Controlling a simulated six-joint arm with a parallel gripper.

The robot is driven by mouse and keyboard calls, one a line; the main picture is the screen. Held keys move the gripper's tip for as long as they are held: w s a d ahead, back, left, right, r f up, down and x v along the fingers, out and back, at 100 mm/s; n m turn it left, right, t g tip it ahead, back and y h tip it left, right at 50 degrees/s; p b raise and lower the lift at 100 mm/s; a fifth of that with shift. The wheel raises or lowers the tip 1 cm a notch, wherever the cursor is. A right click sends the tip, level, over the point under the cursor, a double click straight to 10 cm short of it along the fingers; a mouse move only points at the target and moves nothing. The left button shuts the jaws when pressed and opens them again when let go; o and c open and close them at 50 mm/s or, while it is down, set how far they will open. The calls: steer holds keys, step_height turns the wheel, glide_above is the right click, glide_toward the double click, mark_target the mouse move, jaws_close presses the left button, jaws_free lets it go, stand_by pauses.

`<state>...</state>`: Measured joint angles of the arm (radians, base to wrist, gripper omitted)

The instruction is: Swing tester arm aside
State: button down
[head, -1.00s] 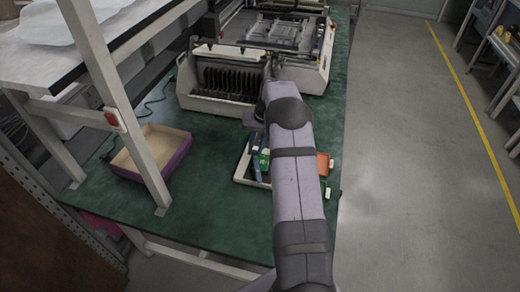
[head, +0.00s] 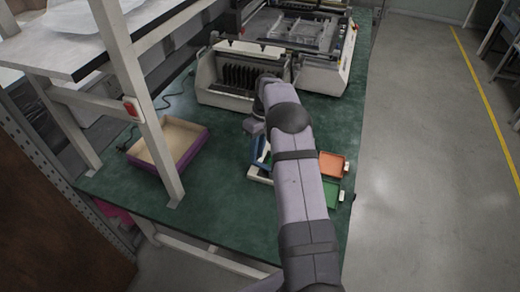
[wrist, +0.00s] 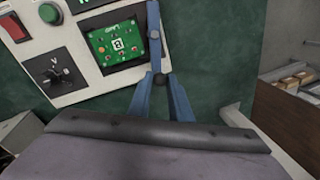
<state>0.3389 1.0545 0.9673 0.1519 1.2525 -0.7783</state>
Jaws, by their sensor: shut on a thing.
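The tester (wrist: 70,62) is a pale panel with a red button, a green button, a black knob and a small green board set in it. Its blue arm (wrist: 154,25) shows in the wrist view, swung up along the board's right edge, clear of the board's face. My gripper (wrist: 160,82) has blue fingers closed on the dark knob at the near end of that arm.
An orange tray (head: 331,164) and a green tray (head: 323,197) lie right of my arm. A purple-sided box (head: 181,165) stands left behind a shelf post (head: 150,120). White machines (head: 240,83) fill the bench's back. The bench between box and tester is clear.

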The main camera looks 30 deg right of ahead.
steer(key=shift+s+a+r+n, duration=0.15)
steer(key=shift+a+n, duration=0.15)
steer(key=shift+n, duration=0.3)
steer(key=shift+s+a+f+n, duration=0.15)
steer(key=shift+a+n, duration=0.15)
steer(key=shift+n, duration=0.3)
steer(key=shift+r, duration=0.1)
steer(key=c, duration=1.6)
jaws_free()
steer(key=shift+s, duration=0.1)
steer(key=shift+r, duration=0.1)
steer(key=r, duration=0.2)
steer(key=r+b, duration=0.1)
steer(key=r, duration=0.1)
steer(key=w+d+r, duration=0.1)
steer(key=r, duration=0.1)
steer(key=shift+r+b, duration=0.35)
steer(key=shift+r, duration=0.05)
steer(key=shift+s+r, duration=0.1)
steer(key=shift+a, duration=0.1)
